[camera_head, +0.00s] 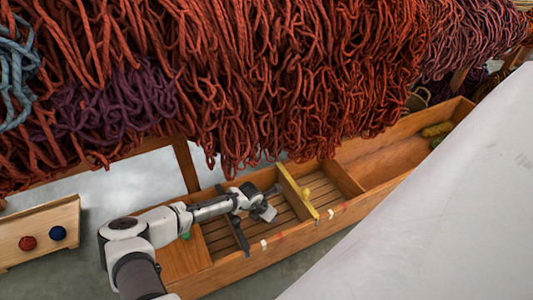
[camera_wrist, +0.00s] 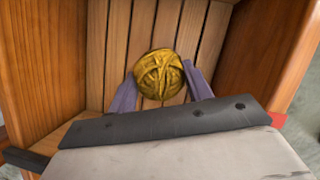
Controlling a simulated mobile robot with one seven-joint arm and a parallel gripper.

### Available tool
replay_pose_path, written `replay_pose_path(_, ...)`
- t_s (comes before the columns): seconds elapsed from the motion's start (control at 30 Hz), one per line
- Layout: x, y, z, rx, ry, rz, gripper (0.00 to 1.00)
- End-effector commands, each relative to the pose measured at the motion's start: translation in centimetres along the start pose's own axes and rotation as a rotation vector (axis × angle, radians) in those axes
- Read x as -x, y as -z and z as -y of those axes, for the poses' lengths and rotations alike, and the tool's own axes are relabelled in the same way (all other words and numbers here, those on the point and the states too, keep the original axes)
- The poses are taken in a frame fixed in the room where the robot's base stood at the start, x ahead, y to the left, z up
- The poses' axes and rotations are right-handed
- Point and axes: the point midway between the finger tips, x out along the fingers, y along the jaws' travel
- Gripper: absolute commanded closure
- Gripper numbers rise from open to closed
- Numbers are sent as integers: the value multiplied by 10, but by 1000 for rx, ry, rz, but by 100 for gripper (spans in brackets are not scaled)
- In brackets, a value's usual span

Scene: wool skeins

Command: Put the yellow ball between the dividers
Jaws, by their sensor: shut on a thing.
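The yellow ball (camera_wrist: 159,74) is a wound wool ball, held between the two fingers of my gripper (camera_wrist: 161,90) in the wrist view. A slatted wooden floor lies beneath it, with wooden walls on either side. In the head view the ball (camera_head: 306,194) shows small, just right of the yellow divider (camera_head: 287,180). A plain wooden divider (camera_head: 345,180) stands farther right, and a dark divider (camera_head: 239,236) stands left of my gripper (camera_head: 285,197). Whether the ball touches the floor, I cannot tell.
The dividers cross a long wooden trough (camera_head: 365,205). Red and purple wool skeins (camera_head: 280,80) hang low over its back side. A small wooden box with a red ball (camera_head: 27,243) and a blue ball (camera_head: 58,233) stands left. A pale surface (camera_head: 450,200) covers the lower right.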

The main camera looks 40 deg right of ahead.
Motion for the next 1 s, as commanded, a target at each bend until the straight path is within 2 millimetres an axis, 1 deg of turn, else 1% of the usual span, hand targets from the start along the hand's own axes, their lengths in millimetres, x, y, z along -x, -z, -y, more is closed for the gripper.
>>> replay_pose_path(0.03,-9,3,0,0,-1,0,72)
replay_pose_path(0.27,-23,9,0,0,-1,0,72)
replay_pose_path(0.5,-55,22,-1,1,-2,0,72)
replay_pose_path(0.77,-56,23,-1,0,-2,1,72)
replay_pose_path(0.97,-61,25,-1,1,-2,1,72)
replay_pose_path(1.0,-59,24,-1,1,-2,1,45)
